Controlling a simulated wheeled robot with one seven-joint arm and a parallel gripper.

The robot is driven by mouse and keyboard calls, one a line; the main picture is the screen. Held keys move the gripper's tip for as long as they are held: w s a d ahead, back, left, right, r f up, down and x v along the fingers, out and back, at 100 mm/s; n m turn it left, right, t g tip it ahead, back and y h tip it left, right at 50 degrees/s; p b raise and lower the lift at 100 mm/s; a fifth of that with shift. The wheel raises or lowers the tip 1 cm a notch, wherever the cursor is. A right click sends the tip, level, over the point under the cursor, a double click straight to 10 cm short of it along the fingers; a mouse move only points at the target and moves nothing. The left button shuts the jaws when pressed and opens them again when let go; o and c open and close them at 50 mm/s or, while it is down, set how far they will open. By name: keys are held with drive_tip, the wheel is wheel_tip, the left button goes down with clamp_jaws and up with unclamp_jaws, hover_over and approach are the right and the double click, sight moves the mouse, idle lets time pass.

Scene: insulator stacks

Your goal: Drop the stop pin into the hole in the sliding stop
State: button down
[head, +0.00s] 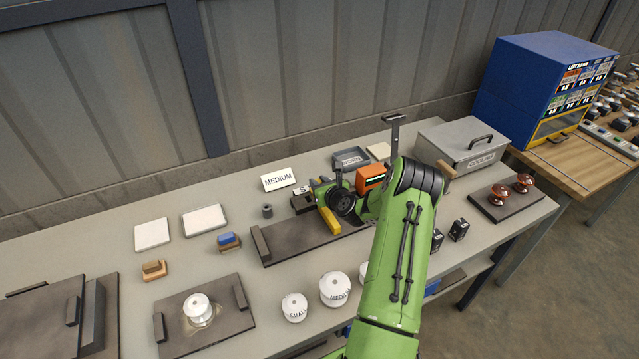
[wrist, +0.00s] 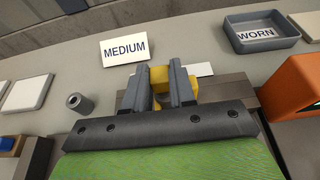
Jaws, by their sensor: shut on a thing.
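In the head view my gripper (head: 318,190) is at the back edge of a dark plate fixture (head: 286,244), mostly covered by my wrist.
A MEDIUM card (head: 278,179) stands behind, with a small grey hollow cylinder (head: 267,211) to the left. To the right are the WORN tray (head: 350,158), an orange box (head: 370,178) and the COOLING box (head: 462,145). White insulators (head: 337,289) stand in front.

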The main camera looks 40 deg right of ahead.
drive_tip(key=shift+f, duration=0.3)
drive_tip(key=c, duration=0.8)
unclamp_jaws()
drive_tip(key=shift+s, duration=0.1)
drive_tip(key=shift+c, duration=0.2)
drive_tip(key=shift+s, duration=0.1)
drive_tip(key=shift+s+a, duration=0.1)
drive_tip(key=shift+s, duration=0.25)
drive_tip(key=b+v, duration=0.1)
drive_tip(key=v, duration=1.3)
drive_tip(key=shift+s+a+r, duration=0.25)
drive_tip(key=shift+a+r, duration=0.05)
